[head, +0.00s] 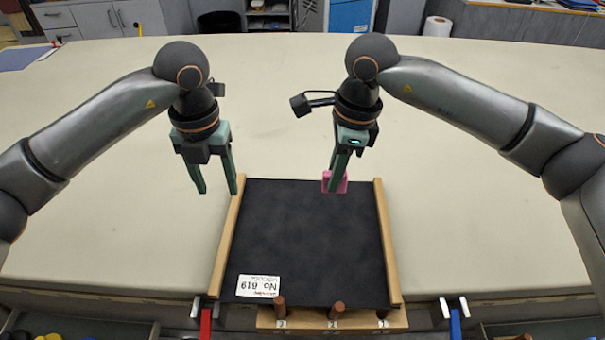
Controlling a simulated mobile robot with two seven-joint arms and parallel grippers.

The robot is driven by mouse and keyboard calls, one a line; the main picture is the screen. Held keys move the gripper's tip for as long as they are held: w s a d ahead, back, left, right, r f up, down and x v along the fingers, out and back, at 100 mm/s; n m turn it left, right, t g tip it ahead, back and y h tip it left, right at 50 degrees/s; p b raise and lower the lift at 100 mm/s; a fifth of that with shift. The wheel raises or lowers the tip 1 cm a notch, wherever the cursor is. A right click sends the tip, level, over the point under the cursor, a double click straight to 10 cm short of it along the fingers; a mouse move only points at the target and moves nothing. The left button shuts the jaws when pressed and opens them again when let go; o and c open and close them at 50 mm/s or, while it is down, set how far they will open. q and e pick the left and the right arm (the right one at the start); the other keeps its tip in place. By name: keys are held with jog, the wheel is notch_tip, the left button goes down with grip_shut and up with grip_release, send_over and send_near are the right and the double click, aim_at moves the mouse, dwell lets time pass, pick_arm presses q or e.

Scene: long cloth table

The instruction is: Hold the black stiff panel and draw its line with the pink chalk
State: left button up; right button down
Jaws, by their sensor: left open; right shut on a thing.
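The black stiff panel (310,235) lies flat between two wooden side rails at the table's front edge. My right gripper (336,186) is shut on the pink chalk (341,183), over the panel's far edge. The fingers hide part of the chalk, and I cannot tell whether it touches the panel. My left gripper (218,190) is open and empty, beside the panel's far left corner, near the left rail.
The wooden holder (391,240) has several short pegs (336,311) along its front, above numbered marks. A red-handled clamp (206,322) and a blue-handled clamp (455,322) sit at the table's front edge. A paper roll (437,27) stands at the back. The cloth table (480,215) is otherwise largely clear.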

aim_at(229, 224)
pick_arm(q)
notch_tip(229, 224, down, 12)
jog(key=shift+r, duration=0.2)
dwell(0.4)
grip_shut()
dwell(2.2)
